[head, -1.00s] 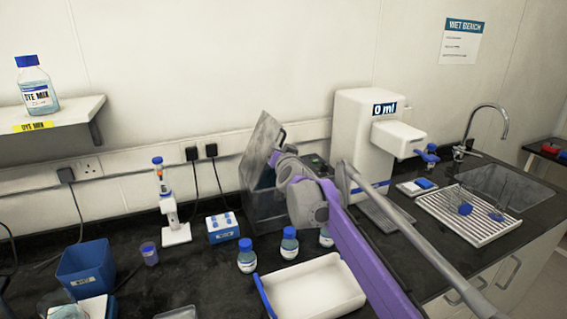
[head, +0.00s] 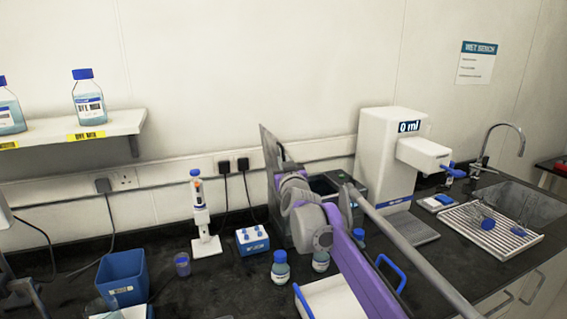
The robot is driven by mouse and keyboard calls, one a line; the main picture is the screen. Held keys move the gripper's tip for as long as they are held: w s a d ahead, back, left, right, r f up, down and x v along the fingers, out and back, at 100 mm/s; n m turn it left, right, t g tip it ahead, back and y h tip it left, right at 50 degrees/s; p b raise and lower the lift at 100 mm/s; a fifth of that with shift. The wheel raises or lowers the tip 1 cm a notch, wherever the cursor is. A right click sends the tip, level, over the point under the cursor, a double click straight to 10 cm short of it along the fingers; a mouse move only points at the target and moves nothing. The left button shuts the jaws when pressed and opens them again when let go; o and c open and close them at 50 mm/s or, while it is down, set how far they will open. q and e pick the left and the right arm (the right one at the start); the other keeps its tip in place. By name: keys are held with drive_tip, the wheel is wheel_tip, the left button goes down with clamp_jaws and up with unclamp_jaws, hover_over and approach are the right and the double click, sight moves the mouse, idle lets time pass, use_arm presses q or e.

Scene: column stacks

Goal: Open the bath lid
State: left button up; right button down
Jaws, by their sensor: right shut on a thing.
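The bath lid (head: 267,150) is a thin grey panel that stands nearly upright, seen almost edge-on, at the left side of the water bath. The bath (head: 325,187) is a dark grey box with an open top, largely hidden behind my right arm. My right gripper (head: 283,160) is at the lid's right face, shut on the lid's handle. The fingertips are small and partly hidden by my purple and grey wrist. My left gripper is not seen.
A white dispenser (head: 377,160) reading 0 ml stands right of the bath. A pipette stand (head: 203,225), a blue rack (head: 252,240) and blue-capped bottles (head: 281,268) stand left and in front. A white tray (head: 335,300) is at the front.

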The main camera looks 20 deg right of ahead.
idle(0.3)
drive_tip(key=c, duration=0.9)
unclamp_jaws()
drive_tip(key=shift+d, duration=0.1)
drive_tip(key=shift+s, duration=0.15)
drive_tip(key=s, duration=0.3)
drive_tip(key=s+a+b, duration=0.1)
drive_tip(key=s, duration=0.6)
drive_tip(key=shift+s+a+f+b, duration=0.15)
drive_tip(key=shift+s+a+b, duration=0.1)
drive_tip(key=shift+b, duration=0.05)
drive_tip(key=s+a+f+g+p, duration=0.1)
drive_tip(key=s+f+g, duration=0.3)
drive_tip(key=s+f, duration=0.7)
drive_tip(key=s+a+f+g+y, duration=0.1)
drive_tip(key=s+f+g, duration=0.3)
drive_tip(key=s+f, duration=0.7)
drive_tip(key=s+a+f+g+y+p, duration=0.1)
drive_tip(key=s+f+g, duration=0.3)
drive_tip(key=s+f, duration=0.7)
drive_tip(key=shift+s+a+f+g+p, duration=0.1)
drive_tip(key=shift+s+a, duration=0.1)
drive_tip(key=shift+s, duration=0.45)
drive_tip(key=shift+s+a+f+g+p, duration=0.1)
drive_tip(key=shift+s+a, duration=0.05)
drive_tip(key=shift+s, duration=0.55)
drive_tip(key=shift+s+a+g+p, duration=0.1)
drive_tip(key=shift+s+a, duration=0.1)
drive_tip(key=shift+s, duration=0.45)
